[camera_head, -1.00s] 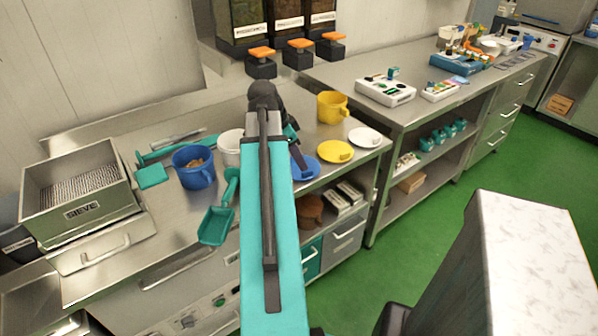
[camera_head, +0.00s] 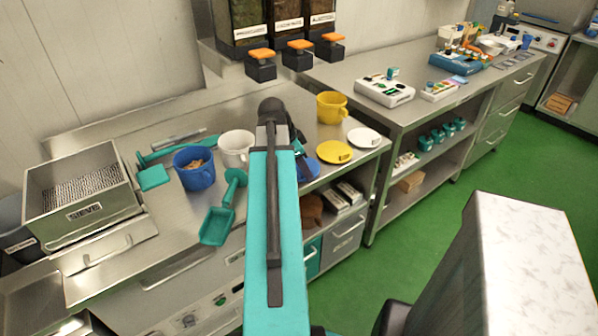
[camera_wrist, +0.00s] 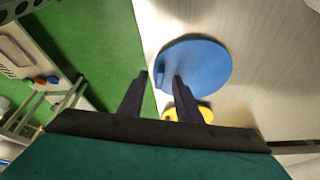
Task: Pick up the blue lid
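The blue lid (camera_head: 309,168) lies flat on the steel counter, left of the yellow lid (camera_head: 334,152) in the head view. My arm covers part of it there. In the wrist view the blue lid (camera_wrist: 203,62) is a round disc just beyond my fingertips, with a darker raised part at its left edge. My gripper (camera_wrist: 160,76) is open, its two dark fingers apart with nothing held. The right fingertip overlaps the lid's edge in the picture, and the darker part shows between the fingertips. I cannot tell whether they touch.
A white lid (camera_head: 365,137) and a yellow mug (camera_head: 331,107) stand near the yellow lid. A white mug (camera_head: 236,148), a blue mug (camera_head: 195,168) and a teal scoop (camera_head: 221,213) are left of my arm. The counter's front edge is close to the lids.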

